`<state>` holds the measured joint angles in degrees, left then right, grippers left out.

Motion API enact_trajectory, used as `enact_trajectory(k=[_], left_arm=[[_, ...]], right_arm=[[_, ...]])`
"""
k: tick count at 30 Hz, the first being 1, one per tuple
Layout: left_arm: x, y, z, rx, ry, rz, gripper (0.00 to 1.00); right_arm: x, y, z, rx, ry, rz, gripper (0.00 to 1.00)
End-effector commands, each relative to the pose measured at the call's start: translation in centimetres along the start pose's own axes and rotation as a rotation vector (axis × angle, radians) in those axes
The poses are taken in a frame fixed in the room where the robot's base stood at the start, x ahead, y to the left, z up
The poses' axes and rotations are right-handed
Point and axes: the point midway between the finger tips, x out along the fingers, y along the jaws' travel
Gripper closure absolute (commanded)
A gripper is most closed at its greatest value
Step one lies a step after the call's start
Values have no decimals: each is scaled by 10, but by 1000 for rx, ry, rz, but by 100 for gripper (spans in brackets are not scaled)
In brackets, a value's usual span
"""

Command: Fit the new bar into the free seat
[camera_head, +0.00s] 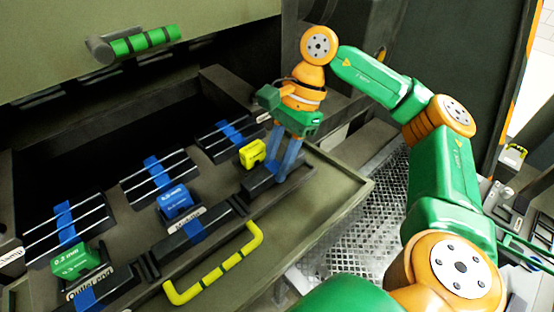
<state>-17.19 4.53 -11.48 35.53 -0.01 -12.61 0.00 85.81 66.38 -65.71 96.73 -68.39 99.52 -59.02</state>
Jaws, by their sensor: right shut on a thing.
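My right gripper (280,176) points down over the open machine bed, its two blue fingers shut on a dark bar (256,186). The bar lies low at the bed's front rail, and the fingers hide part of it. I cannot tell whether it is fully down in a seat. Other dark bars with blue bands sit along the same rail to the left, one at the middle (211,224) and one by the green gauge at the lower left. My left gripper is not in view.
A yellow block (252,152), a blue block (174,201) and a green block (75,260) stand along the bed. Dark slotted plates (160,180) with blue bands lie behind. A yellow handle (222,266) is in front. A raised cover with a green-banded handle (144,41) overhangs the back.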

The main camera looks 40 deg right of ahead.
Motion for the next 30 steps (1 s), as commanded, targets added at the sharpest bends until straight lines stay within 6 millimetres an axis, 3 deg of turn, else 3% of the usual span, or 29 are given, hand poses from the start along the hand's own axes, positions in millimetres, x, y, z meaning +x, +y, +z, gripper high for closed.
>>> enact_trajectory(k=[26, 27, 30], left_arm=[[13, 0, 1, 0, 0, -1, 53], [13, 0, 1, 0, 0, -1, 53], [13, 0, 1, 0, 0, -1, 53]], right_arm=[[12, 0, -5, -1, -1, -1, 100], [12, 0, -5, -1, -1, -1, 57], [12, 0, -5, -1, -1, -1, 31]])
